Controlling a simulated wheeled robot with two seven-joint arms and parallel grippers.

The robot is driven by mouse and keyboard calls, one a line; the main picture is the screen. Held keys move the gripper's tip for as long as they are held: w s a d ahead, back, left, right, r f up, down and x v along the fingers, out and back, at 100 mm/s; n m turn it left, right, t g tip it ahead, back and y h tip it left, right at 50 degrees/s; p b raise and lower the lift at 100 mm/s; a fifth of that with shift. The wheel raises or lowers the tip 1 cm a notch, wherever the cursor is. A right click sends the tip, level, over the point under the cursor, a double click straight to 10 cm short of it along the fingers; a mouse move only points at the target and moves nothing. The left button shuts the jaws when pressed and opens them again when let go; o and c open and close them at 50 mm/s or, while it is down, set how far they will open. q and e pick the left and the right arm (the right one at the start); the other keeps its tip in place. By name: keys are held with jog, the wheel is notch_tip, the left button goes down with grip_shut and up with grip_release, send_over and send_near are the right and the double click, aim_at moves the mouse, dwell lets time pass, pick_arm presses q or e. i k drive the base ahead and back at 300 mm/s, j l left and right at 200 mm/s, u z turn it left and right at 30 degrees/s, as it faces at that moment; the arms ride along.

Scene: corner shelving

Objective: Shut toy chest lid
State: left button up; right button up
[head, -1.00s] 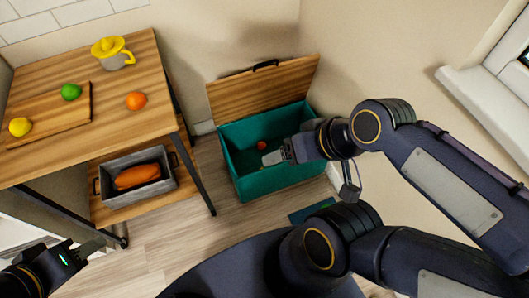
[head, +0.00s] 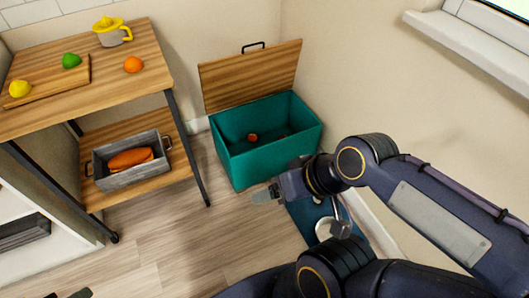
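The toy chest (head: 268,160) is a teal open-topped box standing on the floor against the back wall. Its wooden lid (head: 250,78) is open, tilted up at the back edge, with a dark handle (head: 253,46) at its top. A small red ball (head: 253,137) lies inside. My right gripper (head: 262,196) is in front of the chest, lower in the picture than its front wall, and points left. It appears empty, but its finger gap is unclear. Only a dark tip of my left gripper (head: 78,294) shows at the bottom left edge.
A wooden shelf table (head: 110,85) stands left of the chest, with fruit, a board and a yellow-topped juicer on it. A grey crate (head: 130,178) sits on its lower shelf. A blue mat with a white bowl (head: 325,228) lies right of my gripper. Floor in front is clear.

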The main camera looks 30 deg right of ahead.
aim_at(227, 82)
jog(key=i+l, duration=0.15)
jog(key=i, duration=0.35)
jog(key=i+l, duration=0.15)
jog(key=i, duration=0.3)
jog(key=i+l, duration=0.1)
jog(key=i, duration=0.4)
